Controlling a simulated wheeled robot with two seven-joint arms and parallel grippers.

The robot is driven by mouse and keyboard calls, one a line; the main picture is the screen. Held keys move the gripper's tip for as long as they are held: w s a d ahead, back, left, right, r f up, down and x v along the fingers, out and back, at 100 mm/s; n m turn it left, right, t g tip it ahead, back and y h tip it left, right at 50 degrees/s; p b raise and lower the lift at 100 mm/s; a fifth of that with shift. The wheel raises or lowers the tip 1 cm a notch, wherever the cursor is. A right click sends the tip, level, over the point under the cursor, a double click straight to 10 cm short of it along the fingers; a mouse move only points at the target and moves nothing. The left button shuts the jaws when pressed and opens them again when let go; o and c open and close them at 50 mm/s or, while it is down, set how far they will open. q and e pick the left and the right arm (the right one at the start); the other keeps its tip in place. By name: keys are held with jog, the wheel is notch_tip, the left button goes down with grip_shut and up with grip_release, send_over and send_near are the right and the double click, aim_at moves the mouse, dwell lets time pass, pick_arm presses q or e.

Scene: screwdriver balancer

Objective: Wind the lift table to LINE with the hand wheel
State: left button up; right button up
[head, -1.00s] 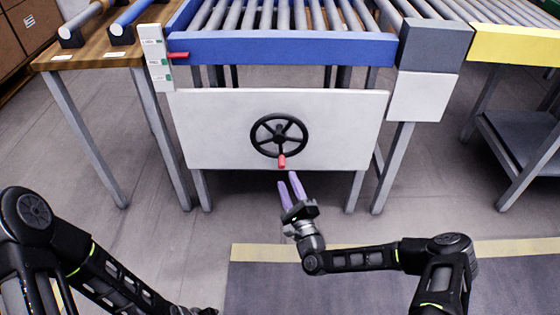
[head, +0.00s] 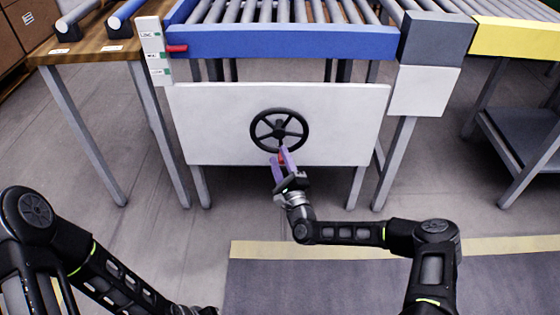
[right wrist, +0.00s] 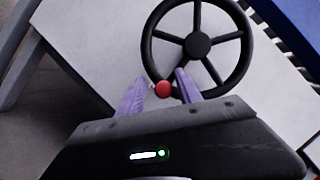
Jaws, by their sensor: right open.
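The black hand wheel (head: 279,130) is mounted on the white front panel (head: 220,125) of the lift table (head: 290,47). Its red handle (head: 282,158) is at the bottom of the rim; it also shows in the right wrist view (right wrist: 163,89). My right gripper (head: 283,157) is open, its purple fingers on either side of the red handle, with a gap visible. The gauge plate (head: 152,50) with several green-marked labels stands at the table's left, the red pointer (head: 176,48) near its middle label.
A wooden-topped bench (head: 90,50) with rollers stands at the left. A grey block (head: 436,38) and a yellow-edged conveyor (head: 515,37) are at the right. A dark mat (head: 340,280) with a yellow border lies in front. The floor before the panel is clear.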

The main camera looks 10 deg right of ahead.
grip_shut()
dwell(0.5)
jog(key=shift+f, duration=0.1)
dwell(0.9)
